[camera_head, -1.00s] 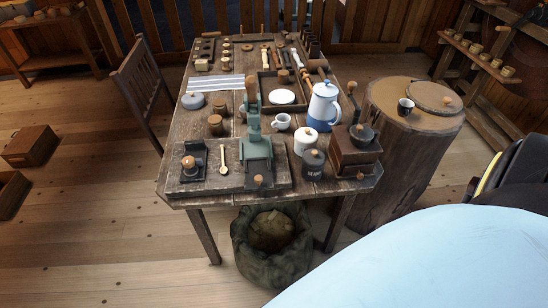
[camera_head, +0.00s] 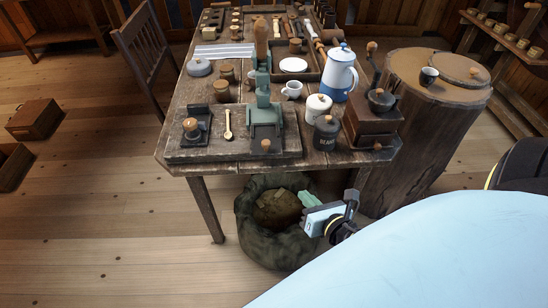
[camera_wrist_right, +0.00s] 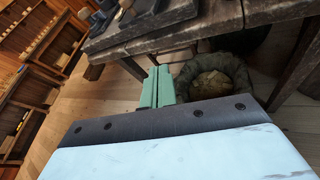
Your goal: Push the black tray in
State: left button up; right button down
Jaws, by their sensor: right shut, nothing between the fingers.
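The black tray (camera_head: 266,131) sits at the front foot of the green cast grinder (camera_head: 263,108), with a round wooden knob (camera_head: 265,146) on its front end. It reaches out toward the table's front edge. My right gripper (camera_head: 307,199) is below the tabletop, in front of the table and to the right of the tray, touching nothing that I can see. Its green fingers (camera_wrist_right: 157,86) are together and empty in the right wrist view. I cannot tell clearly whether the tray shows in that view. My left gripper is not in view.
The wooden table (camera_head: 340,158) has its front edge above my right gripper. A dark sack (camera_head: 262,242) stands on the floor beside it. A black beans canister (camera_head: 326,135) and a wooden mill (camera_head: 368,127) stand right of the tray; a wooden spoon (camera_head: 228,125) lies left.

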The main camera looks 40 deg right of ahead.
notch_tip(320, 180, up, 6)
jog(key=w+a+n+t, duration=0.1)
jog(key=n+t, duration=0.1)
jog(key=n, duration=0.2)
send_near(268, 146)
jog(key=w, duration=0.5)
jog(key=shift+w+d+f, duration=0.15)
jog(key=shift+d+f, duration=0.25)
jog(key=shift+w+f+y, duration=0.1)
jog(key=shift+w+y, duration=0.2)
jog(key=shift+w, duration=0.4)
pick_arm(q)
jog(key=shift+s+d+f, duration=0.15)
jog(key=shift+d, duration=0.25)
